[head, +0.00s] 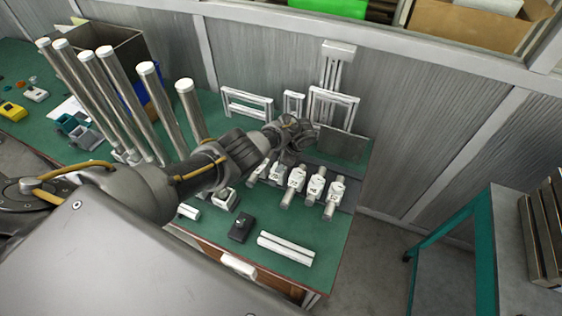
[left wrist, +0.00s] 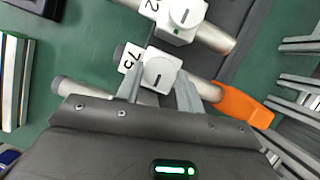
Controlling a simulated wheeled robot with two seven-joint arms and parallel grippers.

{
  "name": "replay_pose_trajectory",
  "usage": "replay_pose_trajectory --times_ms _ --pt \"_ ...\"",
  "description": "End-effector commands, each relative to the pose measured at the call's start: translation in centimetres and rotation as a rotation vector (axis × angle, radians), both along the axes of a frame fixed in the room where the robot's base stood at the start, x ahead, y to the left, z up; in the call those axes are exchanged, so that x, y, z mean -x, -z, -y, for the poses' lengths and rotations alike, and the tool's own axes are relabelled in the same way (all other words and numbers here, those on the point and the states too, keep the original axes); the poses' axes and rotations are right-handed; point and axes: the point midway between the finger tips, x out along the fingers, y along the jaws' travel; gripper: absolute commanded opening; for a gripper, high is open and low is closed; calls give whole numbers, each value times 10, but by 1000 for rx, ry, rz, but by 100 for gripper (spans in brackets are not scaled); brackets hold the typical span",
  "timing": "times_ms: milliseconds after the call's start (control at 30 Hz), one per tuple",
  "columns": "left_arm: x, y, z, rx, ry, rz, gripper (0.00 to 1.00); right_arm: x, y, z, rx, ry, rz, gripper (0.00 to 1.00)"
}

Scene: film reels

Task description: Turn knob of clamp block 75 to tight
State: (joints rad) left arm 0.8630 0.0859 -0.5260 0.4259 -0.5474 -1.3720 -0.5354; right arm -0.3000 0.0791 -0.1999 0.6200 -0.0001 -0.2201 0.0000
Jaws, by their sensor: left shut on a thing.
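In the left wrist view, clamp block 75 (left wrist: 133,57) is a white block on a metal rod, with its number label on the left side. Its round white knob (left wrist: 160,74) carries a dark line that runs nearly upright in the picture. My left gripper (left wrist: 159,97) has one finger on each side of the knob and is shut on it. In the head view my left gripper (head: 290,140) is at the back of the row of clamp blocks, and its wrist hides part of that row. My right gripper is not in view.
A neighbouring clamp block (left wrist: 182,18) with a green mark lies close beside. An orange piece (left wrist: 243,105) sits at the rod's end. Other clamp blocks (head: 316,185) stand in a row. White frames (head: 333,102) rise behind, tall metal posts (head: 125,100) to the left.

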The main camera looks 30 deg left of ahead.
Motion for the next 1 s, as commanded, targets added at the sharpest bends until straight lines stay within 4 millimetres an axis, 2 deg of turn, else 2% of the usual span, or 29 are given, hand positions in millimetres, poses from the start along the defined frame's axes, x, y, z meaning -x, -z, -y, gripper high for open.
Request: replay_pose_trajectory --times_ms 467,500,633,867,1000 --pt "-1 -1 1 3 14 4 15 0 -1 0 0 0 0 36" --pt "-1 -1 1 2 14 3 43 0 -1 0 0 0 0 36" --pt "-1 -1 1 2 12 2 59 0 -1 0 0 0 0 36" --pt "0 0 0 1 10 1 59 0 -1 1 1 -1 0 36" --pt "-1 -7 2 1 10 0 59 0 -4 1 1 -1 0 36"
